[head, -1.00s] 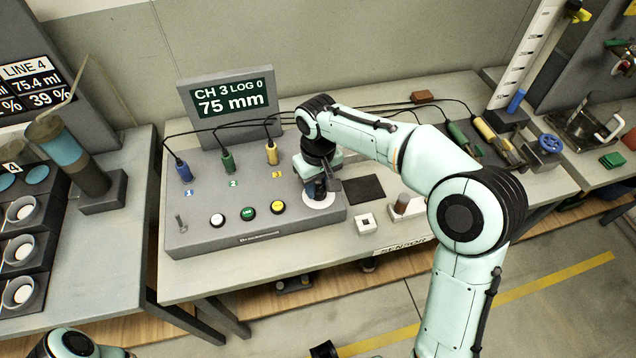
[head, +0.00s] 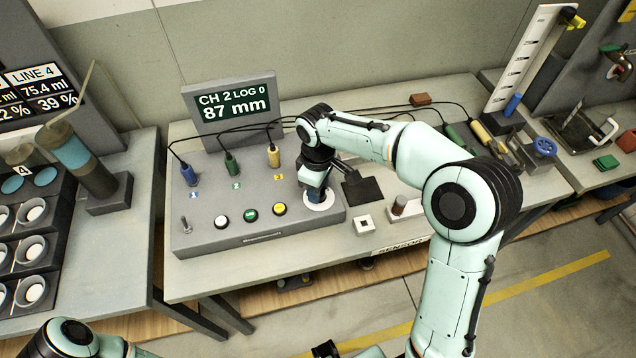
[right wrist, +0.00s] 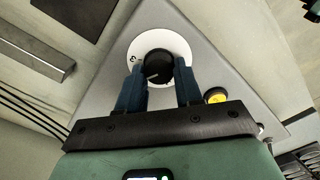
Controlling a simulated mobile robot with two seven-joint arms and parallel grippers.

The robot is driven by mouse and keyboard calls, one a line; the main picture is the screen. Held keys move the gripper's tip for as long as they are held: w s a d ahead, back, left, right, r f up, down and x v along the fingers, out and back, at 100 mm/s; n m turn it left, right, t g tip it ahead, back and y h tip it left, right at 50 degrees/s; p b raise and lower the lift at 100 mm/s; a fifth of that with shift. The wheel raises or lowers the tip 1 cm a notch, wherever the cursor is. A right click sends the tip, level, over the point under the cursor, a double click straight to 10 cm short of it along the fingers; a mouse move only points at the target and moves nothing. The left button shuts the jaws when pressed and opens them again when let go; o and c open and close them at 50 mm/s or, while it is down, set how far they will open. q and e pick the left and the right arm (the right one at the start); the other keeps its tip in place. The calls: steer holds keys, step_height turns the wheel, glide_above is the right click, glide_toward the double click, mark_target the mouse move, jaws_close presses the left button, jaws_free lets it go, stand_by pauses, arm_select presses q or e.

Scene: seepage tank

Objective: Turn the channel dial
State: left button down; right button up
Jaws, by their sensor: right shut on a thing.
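The channel dial is a black knob (right wrist: 156,66) on a white disc (head: 318,206) at the right end of the grey control box (head: 214,232). My right gripper (right wrist: 160,85) is shut on the knob, a finger on each side of it in the right wrist view. In the head view my right gripper (head: 316,190) hides the knob and part of the disc. The display (head: 233,105) behind the box reads CH 2, LOG 0, 87 mm.
Blue (head: 188,174), green (head: 232,163) and yellow (head: 273,157) plugs with black cables stand on the box. White, green and yellow buttons and a toggle switch (head: 185,224) sit in front. A white square block (head: 364,223) and a dark mat (head: 362,191) lie right of the box.

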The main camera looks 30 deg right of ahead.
arm_select(q)
steer(key=shift+w+r+p, duration=0.3)
steer(key=shift+r+p, duration=0.1)
steer(key=shift+r, duration=0.15)
steer(key=shift+w+r+p, duration=0.3)
steer(key=shift+r+p, duration=0.05)
steer(key=shift+r, duration=0.15)
arm_select(e)
steer(key=n, duration=0.4)
steer(key=shift+n, duration=0.3)
steer(key=o, duration=1)
steer(key=shift+o, duration=0.2)
arm_select(q)
steer(key=shift+w+r+p, duration=0.45)
steer(key=shift+r, duration=0.2)
steer(key=shift+w+r+p, duration=0.45)
steer(key=shift+r, duration=0.15)
arm_select(e)
step_height(320, 180, up, 13)
steer(key=shift+r, duration=0.2)
